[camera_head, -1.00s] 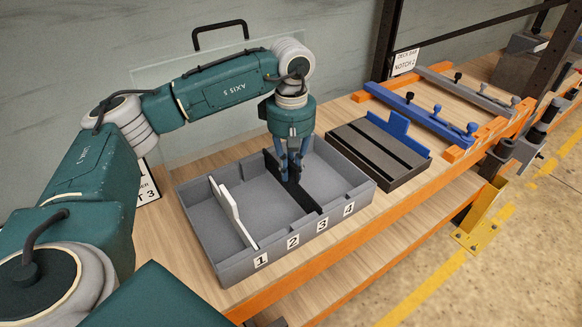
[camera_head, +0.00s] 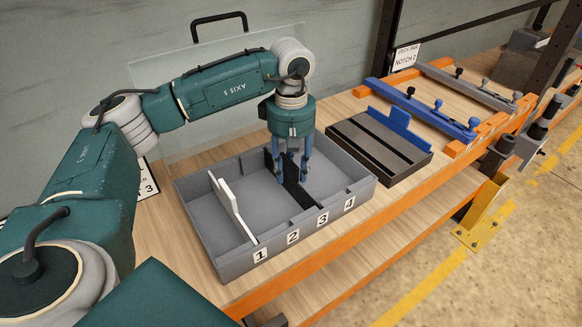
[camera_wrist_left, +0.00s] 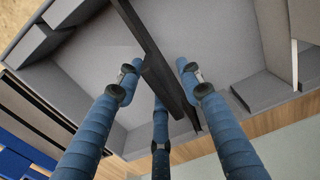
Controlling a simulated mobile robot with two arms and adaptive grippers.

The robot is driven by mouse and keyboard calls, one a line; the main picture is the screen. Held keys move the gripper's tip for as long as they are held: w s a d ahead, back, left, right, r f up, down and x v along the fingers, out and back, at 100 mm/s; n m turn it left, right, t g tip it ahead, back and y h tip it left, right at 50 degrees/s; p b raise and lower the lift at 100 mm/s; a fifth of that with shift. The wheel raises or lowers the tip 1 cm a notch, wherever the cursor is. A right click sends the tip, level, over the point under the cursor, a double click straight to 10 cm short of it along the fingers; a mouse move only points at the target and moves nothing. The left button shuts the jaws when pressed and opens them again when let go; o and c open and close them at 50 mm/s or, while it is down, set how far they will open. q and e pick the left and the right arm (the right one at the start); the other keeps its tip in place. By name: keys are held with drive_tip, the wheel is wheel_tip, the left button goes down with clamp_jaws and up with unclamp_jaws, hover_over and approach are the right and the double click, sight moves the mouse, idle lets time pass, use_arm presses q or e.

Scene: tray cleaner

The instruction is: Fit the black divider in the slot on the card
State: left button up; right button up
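The black divider (camera_head: 306,199) stands on edge across the grey tray (camera_head: 225,268), its front end in line with label 3 (camera_head: 323,219) on the front wall. It also shows in the left wrist view (camera_wrist_left: 150,50) as a dark strip running between my fingers. My left gripper (camera_head: 291,178) is open, its blue fingers spread on both sides of the divider and apart from it. The card (camera_head: 149,187) behind the tray reads 3 in its visible part; my arm hides the rest. My right gripper is not in view.
A white divider (camera_head: 229,205) stands near label 1 in the tray. To the right are a black slotted block (camera_head: 375,160) with a blue plate (camera_head: 390,127), and a rack with a blue bar (camera_head: 422,108) and a grey bar. A clear panel stands behind the tray.

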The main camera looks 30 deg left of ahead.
use_arm(q)
drive_tip(key=shift+r, duration=0.15)
wheel_tip(320, 180, up, 12)
drive_tip(key=shift+f, duration=0.1)
idle(0.3)
idle(0.5)
